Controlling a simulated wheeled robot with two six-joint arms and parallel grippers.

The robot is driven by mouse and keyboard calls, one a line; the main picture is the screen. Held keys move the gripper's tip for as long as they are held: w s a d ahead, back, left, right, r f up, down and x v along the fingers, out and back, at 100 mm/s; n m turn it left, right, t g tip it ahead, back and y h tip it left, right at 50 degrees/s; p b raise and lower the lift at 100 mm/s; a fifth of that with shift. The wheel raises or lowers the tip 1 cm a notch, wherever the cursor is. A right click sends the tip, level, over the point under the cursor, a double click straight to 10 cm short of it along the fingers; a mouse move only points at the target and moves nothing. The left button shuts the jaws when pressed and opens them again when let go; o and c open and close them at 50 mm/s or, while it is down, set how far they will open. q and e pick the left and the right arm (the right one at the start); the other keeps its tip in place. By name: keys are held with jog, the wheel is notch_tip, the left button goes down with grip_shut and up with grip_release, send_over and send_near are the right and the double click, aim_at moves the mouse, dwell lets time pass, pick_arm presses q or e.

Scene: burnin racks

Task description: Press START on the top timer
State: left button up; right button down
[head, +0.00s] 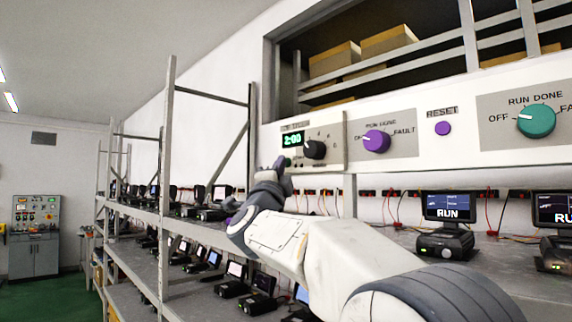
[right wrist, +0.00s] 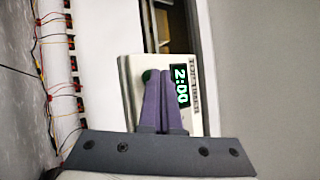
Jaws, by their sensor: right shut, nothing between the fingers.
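The top timer (head: 318,143) is a pale box on the upper panel. Its green display reads 2:00, with a black knob (head: 314,150) to the right of it. A small green button (head: 288,162) sits below the display. In the right wrist view the timer (right wrist: 199,122) appears turned sideways, and its green button (right wrist: 148,75) shows by the fingertips. My right gripper (head: 281,163) is shut and empty, with its purple fingers (right wrist: 161,75) close to the button. I cannot tell whether they touch it. My left gripper is not in view.
The panel also holds a purple knob (head: 376,141), a purple RESET button (head: 443,128) and a teal knob (head: 536,121). Below, a device with a RUN screen (head: 449,207) stands on the shelf. Racks with several devices run back to the left.

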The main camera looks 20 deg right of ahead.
jog(key=shift+d, duration=0.1)
dwell(0.4)
jog(key=shift+s+a, duration=0.25)
jog(key=shift+a, duration=0.55)
jog(key=shift+b, duration=0.3)
jog(key=shift+s+a+b, duration=0.1)
jog(key=shift+s+a, duration=0.2)
jog(key=shift+a, duration=0.5)
jog(key=shift+s+a+b, duration=0.1)
jog(key=shift+s+a, duration=0.15)
jog(key=shift+a, duration=0.5)
jog(key=shift+s+a+b, duration=0.1)
jog(key=shift+s+a, duration=0.2)
jog(key=shift+a, duration=0.5)
